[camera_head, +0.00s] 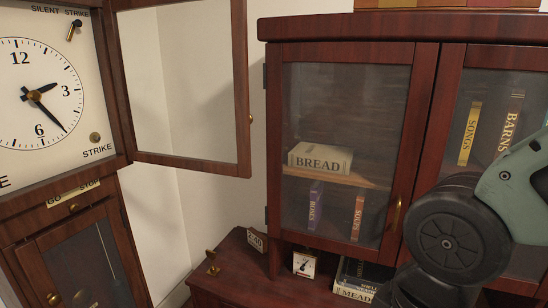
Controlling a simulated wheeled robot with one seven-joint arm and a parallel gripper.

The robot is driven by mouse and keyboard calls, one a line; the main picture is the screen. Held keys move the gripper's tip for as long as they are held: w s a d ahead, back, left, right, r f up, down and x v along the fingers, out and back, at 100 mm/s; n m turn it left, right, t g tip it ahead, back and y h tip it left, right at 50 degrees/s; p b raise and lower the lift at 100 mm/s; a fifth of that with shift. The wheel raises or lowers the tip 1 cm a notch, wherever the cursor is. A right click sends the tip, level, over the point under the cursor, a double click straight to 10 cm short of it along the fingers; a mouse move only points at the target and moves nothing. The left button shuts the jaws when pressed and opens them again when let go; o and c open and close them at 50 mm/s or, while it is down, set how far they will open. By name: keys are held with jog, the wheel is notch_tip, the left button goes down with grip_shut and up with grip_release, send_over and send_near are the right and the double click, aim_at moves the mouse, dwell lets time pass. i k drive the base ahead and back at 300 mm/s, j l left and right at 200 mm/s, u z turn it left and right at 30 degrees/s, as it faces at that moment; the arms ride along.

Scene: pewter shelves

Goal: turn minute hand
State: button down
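The tall wooden clock stands at the left, with a cream dial (18,118) partly cut off by the picture's edge. Its long black minute hand (52,117) points down and right, between the 3 and the 6. The shorter hour hand (48,88) points right and slightly up, just above the 3. The clock's glazed door (242,90) is swung open to the right, so the dial is uncovered. My arm shows at the right, in front of the cabinet and well apart from the dial. My gripper's fingers are not in view.
A dark red glazed cabinet (425,130) holds books behind shut doors. On the low wooden top (235,268) are a small tag (257,241) with digits, a small white dial (304,264) and books. The open clock door juts into the space between clock and cabinet.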

aim_at(35, 96)
jog(key=u, duration=1.6)
jog(key=j+z, duration=0.3)
jog(key=z, duration=0.15)
jog(key=j+z, duration=0.3)
jog(key=z, duration=0.15)
jog(key=k+j+z, duration=0.15)
jog(key=z, duration=0.3)
jog(key=j, duration=0.1)
